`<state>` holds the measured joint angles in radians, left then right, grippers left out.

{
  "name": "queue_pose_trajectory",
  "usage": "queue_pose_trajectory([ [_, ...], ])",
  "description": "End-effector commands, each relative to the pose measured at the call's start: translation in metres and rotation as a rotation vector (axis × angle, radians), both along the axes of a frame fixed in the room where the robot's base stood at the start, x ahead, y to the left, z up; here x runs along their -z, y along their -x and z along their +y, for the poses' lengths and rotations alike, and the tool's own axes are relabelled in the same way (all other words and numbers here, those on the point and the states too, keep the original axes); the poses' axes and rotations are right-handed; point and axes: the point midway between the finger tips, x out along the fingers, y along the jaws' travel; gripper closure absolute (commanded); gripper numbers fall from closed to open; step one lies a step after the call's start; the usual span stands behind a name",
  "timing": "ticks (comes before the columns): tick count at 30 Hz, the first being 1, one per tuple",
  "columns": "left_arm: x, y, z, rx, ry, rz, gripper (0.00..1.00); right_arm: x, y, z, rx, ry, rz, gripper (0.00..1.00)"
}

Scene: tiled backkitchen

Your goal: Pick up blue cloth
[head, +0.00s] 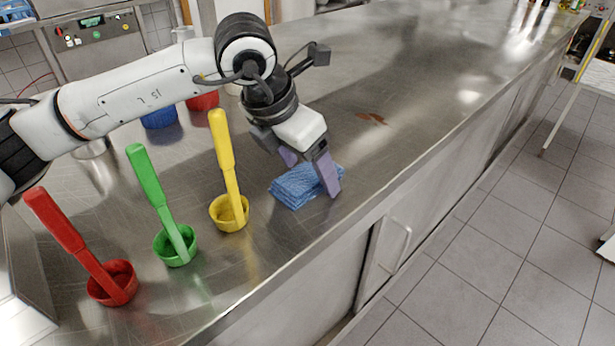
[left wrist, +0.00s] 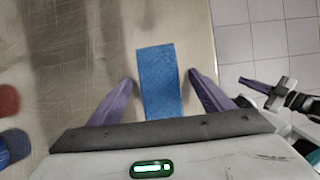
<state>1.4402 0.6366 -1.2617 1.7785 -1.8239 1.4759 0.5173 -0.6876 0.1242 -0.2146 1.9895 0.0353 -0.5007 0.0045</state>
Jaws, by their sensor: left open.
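The blue cloth (head: 293,188) lies folded on the steel counter, near its front edge. My left gripper (head: 310,172) is above and beside the cloth in the head view, with its purple fingers apart and one finger hiding part of the cloth. In the left wrist view, the blue cloth (left wrist: 160,80) shows as an upright strip between the two open fingers of my left gripper (left wrist: 162,82), with a gap on each side. I cannot tell whether a fingertip touches the cloth. My right gripper (left wrist: 258,86) shows small at the right of the left wrist view, beyond the counter edge.
Yellow (head: 229,212), green (head: 175,245) and red (head: 112,284) cups, each with a matching long handle, stand left of the cloth. A brown stain (head: 372,118) marks the counter (head: 400,70) behind it. The counter is mostly clear to the right.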

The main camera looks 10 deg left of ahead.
Motion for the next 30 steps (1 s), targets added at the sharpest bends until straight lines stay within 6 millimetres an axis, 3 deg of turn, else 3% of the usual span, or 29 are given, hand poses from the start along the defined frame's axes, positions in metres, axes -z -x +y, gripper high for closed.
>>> queue_pose_trajectory([
  [2,0.0,0.0,0.0,0.0,0.0,0.0,0.28,0.0,-0.001,0.0,0.0,0.001,-0.001,1.0],
  [9,-0.001,0.0,0.0,0.0,0.0,0.0,0.69,0.0,-0.001,-0.001,-0.001,0.003,-0.003,1.0],
  [10,-0.001,0.0,0.0,0.0,0.0,0.0,0.71,0.0,-0.001,-0.001,-0.001,0.003,-0.002,1.0],
  [20,-0.011,-0.001,0.0,-0.001,0.0,-0.003,0.71,0.0,-0.001,-0.002,-0.001,0.004,-0.001,1.0],
  [30,-0.076,-0.001,0.0,0.0,0.0,-0.004,0.71,0.0,-0.001,-0.001,-0.001,0.004,-0.001,1.0],
])
